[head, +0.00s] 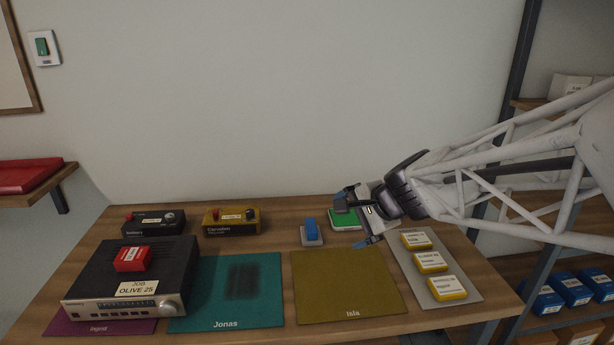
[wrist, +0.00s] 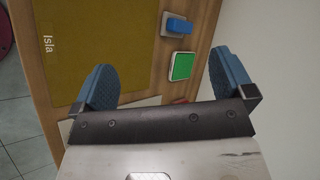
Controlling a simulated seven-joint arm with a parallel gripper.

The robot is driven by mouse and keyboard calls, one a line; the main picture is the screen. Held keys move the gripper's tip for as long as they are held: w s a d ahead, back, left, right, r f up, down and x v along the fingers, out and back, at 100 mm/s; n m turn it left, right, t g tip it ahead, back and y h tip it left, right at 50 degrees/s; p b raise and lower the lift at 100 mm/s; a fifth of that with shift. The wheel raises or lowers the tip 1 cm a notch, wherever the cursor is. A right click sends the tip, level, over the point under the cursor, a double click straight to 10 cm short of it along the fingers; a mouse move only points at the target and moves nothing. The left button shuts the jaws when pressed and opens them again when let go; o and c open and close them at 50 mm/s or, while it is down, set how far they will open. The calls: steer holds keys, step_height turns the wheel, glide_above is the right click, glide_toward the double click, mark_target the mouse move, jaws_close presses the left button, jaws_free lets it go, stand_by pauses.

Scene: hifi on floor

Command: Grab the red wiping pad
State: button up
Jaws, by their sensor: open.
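A small red block (head: 131,259) with a white label lies on top of the black hi-fi unit (head: 135,283) at the left of the table. It is the only small loose red thing in the head view; I cannot tell from its look whether it is a wiping pad. My gripper (head: 355,220) is open and empty, above the right part of the table and far to the right of the red block. In the wrist view my gripper's blue fingers (wrist: 163,85) are spread wide. The red block is not visible there.
A green pad (head: 345,223) and a blue block on a grey base (head: 311,234) are near my gripper. Yellow boxes lie on a grey tray (head: 410,265). Jonas's teal mat (head: 200,305) and Isla's olive mat (head: 345,285) are clear of objects. A wall stands behind.

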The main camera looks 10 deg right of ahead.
steer(key=w+d+f+m+t+h, duration=0.1)
steer(key=w+d+f+m+t, duration=0.25)
steer(key=w+d+m, duration=0.55)
steer(key=w+d+f+m+t+h, duration=0.2)
steer(key=w+d+f+m+t, duration=0.15)
steer(key=w+d+m, duration=0.55)
steer(key=w+d+f+m+h, duration=0.1)
steer(key=w+d+f+m, duration=0.1)
steer(key=w+d+f+m+h, duration=0.1)
steer(key=w+d+f+m, duration=0.1)
steer(key=f, duration=0.1)
steer(key=w+d+f+m+h, duration=0.1)
steer(key=w+d+f, duration=0.1)
steer(key=shift+f+m, duration=0.35)
steer(key=shift+m, duration=0.05)
steer(key=shift+w, duration=0.1)
steer(key=shift+x, duration=1.2)
steer(key=shift+w+f, duration=0.1)
steer(key=shift+x, duration=2.5)
